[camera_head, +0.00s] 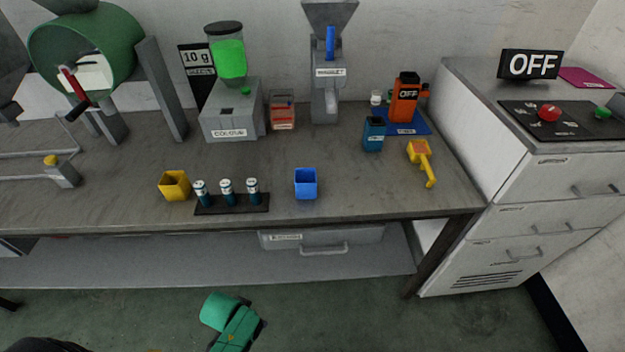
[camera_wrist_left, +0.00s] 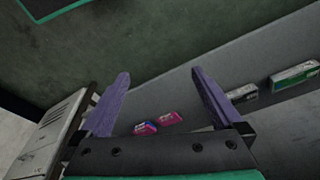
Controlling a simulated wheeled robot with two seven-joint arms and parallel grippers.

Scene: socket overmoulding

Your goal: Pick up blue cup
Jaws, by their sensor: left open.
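The blue cup (camera_head: 306,186) is a small square-mouthed open cup. It stands upright near the front edge of the workbench in the head view, right of a black rack of small vials. It does not show in the left wrist view. My left gripper (camera_wrist_left: 160,74) shows in the left wrist view with its two purple fingers spread apart and nothing between the tips. Neither gripper's fingers show in the head view, where a green arm part of mine is low in front of the bench. My right gripper is out of view.
A yellow cup (camera_head: 174,187) and the vial rack (camera_head: 232,206) stand left of the blue cup. A dark blue container (camera_head: 374,134) and yellow scoop tool (camera_head: 420,158) are to its right. The bench (camera_head: 350,205) overhangs a lower shelf (camera_head: 180,260). Small pink boxes (camera_wrist_left: 158,122) show in the wrist view.

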